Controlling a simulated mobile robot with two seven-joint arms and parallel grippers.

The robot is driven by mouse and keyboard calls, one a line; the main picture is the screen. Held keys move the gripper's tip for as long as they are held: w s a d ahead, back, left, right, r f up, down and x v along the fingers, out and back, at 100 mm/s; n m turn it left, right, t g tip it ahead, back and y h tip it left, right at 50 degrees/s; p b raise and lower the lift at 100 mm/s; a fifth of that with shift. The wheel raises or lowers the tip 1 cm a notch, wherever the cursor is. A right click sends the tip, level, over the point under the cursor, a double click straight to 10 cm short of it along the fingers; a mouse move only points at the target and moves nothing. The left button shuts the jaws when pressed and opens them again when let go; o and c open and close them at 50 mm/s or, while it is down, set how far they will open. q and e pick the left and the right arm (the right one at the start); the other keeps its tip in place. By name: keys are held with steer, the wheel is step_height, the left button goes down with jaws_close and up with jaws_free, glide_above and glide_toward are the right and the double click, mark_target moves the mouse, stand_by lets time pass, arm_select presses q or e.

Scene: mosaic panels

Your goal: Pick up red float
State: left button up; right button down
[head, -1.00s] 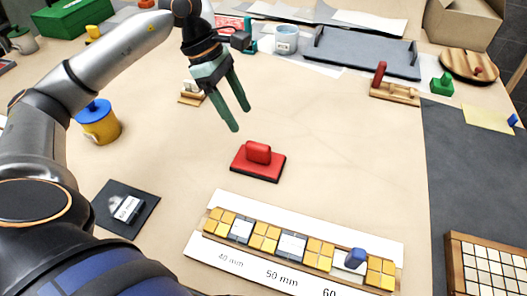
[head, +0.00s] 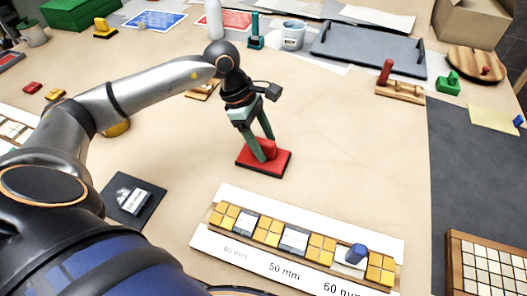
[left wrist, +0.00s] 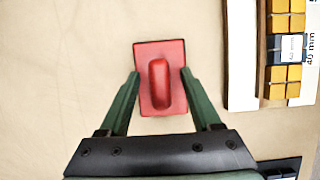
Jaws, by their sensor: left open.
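The red float (head: 263,160) lies flat on the table near the middle of the head view, with its red handle on top of a flat base. It also shows in the left wrist view (left wrist: 160,102), centred between the fingers. My left gripper (head: 261,150) is open over it, its green fingers pointing down on either side of the handle. In the left wrist view the left gripper's fingertips (left wrist: 160,72) overlap the base's side edges. Contact with the handle does not show; a gap is visible on each side. My right gripper is not in view.
A white board with a row of yellow and grey tiles (head: 267,233) lies in front of the float. A dark pad with a label (head: 135,199) lies at left front. A wooden-based tool with a red handle (head: 400,91) stands at back right. Table around the float is clear.

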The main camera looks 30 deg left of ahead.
arm_select(q)
steer(key=shift+c, duration=0.2)
jaws_close()
stand_by(0.4)
